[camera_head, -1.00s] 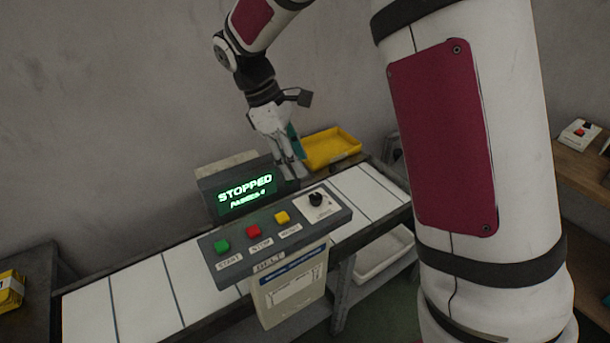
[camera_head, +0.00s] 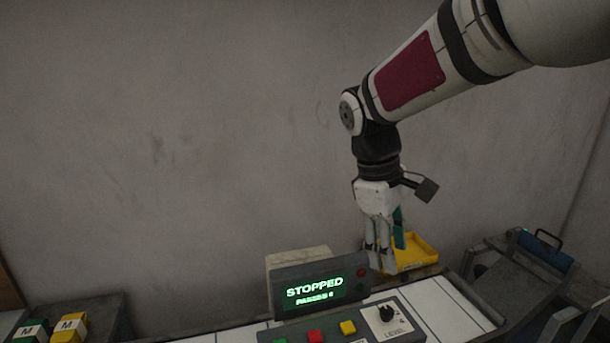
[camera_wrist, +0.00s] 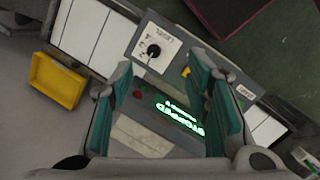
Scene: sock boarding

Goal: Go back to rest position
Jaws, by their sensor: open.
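My gripper (camera_head: 382,262) hangs pointing down beside the right end of a display box in the head view. In the wrist view my gripper (camera_wrist: 172,95) has its two teal-padded fingers spread wide with nothing held between them. The display box (camera_head: 318,288) shows green text reading STOPPED. The same display (camera_wrist: 180,116) shows between and below the fingers in the wrist view.
A control panel (camera_head: 373,329) with coloured buttons and a level knob stands in front of the display. A white belt (camera_head: 440,305) runs beneath. A yellow tray (camera_head: 416,252) lies behind my gripper.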

